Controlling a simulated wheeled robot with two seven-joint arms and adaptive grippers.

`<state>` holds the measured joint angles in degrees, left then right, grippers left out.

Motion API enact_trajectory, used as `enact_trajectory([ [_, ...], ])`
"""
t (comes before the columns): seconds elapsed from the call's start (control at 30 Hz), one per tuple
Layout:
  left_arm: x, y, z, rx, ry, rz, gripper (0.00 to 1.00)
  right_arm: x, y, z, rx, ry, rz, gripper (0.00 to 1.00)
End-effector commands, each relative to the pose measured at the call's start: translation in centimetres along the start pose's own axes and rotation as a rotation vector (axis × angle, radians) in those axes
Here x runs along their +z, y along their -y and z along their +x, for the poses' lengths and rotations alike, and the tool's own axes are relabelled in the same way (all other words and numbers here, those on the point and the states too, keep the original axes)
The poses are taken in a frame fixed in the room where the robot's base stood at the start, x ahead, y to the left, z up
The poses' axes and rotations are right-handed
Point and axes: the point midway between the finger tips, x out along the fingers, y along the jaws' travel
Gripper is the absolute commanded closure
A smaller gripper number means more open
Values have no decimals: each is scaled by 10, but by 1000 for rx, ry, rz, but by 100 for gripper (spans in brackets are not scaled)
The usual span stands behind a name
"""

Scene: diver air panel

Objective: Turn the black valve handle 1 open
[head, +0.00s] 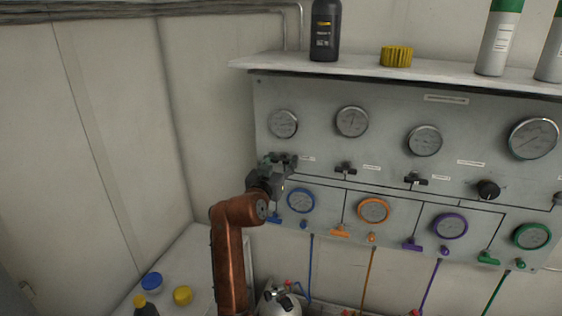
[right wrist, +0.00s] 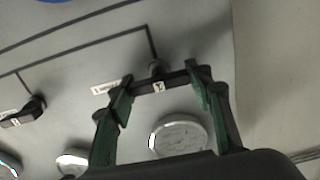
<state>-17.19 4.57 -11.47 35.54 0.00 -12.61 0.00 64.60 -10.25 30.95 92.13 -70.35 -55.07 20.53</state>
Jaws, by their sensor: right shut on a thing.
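The black valve handle 1 (right wrist: 160,85) is on the grey panel, below the leftmost upper gauge. In the right wrist view it lies crosswise to the thin black pipe line that meets it. My right gripper (right wrist: 162,88) is shut on the handle, with a green-sided finger at each end of it. In the head view my right gripper (head: 279,166) is against the panel and mostly hides this handle. My left gripper is not in view.
Other black valve handles (head: 345,169) (head: 415,180) and a round black knob (head: 488,190) are to the right. Gauges (head: 284,123) sit above and coloured-rim gauges (head: 301,201) below. A shelf (head: 270,64) with bottles overhangs the panel. Coloured caps (head: 152,281) lie on the lower-left counter.

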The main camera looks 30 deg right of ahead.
Motion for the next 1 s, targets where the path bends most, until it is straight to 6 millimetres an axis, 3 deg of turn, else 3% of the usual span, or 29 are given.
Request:
enact_trajectory([
  [0.23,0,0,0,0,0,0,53,0,0,0,-1,0,0,77],
  [0.57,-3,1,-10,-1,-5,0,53,-2,0,0,-1,1,-55,77],
  [1.0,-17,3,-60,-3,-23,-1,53,-5,1,0,-1,1,-397,77],
])
